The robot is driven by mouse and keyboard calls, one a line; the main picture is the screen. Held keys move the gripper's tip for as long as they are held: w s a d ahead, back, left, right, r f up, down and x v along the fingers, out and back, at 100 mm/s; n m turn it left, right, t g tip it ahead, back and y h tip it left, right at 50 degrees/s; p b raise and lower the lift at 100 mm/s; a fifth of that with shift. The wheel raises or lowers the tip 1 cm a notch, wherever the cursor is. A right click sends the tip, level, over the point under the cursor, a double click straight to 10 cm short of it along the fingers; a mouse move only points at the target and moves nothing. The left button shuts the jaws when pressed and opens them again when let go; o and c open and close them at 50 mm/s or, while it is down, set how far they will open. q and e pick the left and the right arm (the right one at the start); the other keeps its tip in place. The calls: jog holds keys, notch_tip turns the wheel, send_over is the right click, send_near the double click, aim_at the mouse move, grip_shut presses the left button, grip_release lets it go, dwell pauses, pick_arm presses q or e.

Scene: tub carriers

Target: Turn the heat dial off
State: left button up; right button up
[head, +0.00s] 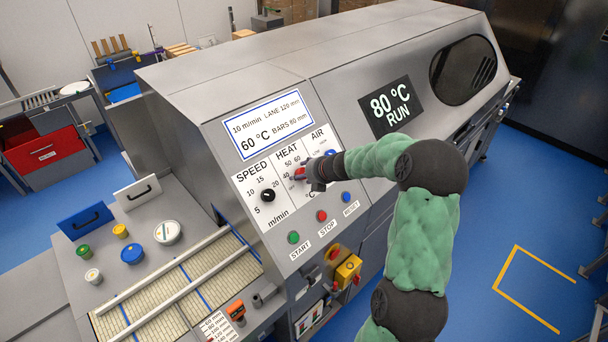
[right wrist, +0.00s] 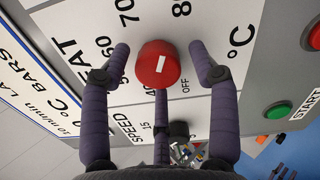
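The heat dial is a red knob with a short white bar, in the middle of the right wrist view (right wrist: 158,65). It sits on a white panel with numbers and an OFF mark around it. I cannot tell which end of the bar points. In the head view the red dial (head: 299,173) is partly hidden by my right gripper (head: 306,174). In the right wrist view my right gripper (right wrist: 160,52) is open, its fingers either side of the dial and a third finger below, with gaps visible at the sides. My left gripper is not in view.
A dark screen (head: 391,107) reads 80 °C RUN. A label (head: 269,128) reads 60 °C. The black speed dial (head: 268,195) is left of the heat dial, the blue air dial (head: 331,153) right. Green start (head: 293,237), red stop (head: 321,215) and blue reset (head: 346,197) buttons sit below.

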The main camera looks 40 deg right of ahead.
jog(key=c, duration=0.8)
jog(key=shift+f, duration=0.1)
jog(key=shift+c, duration=0.2)
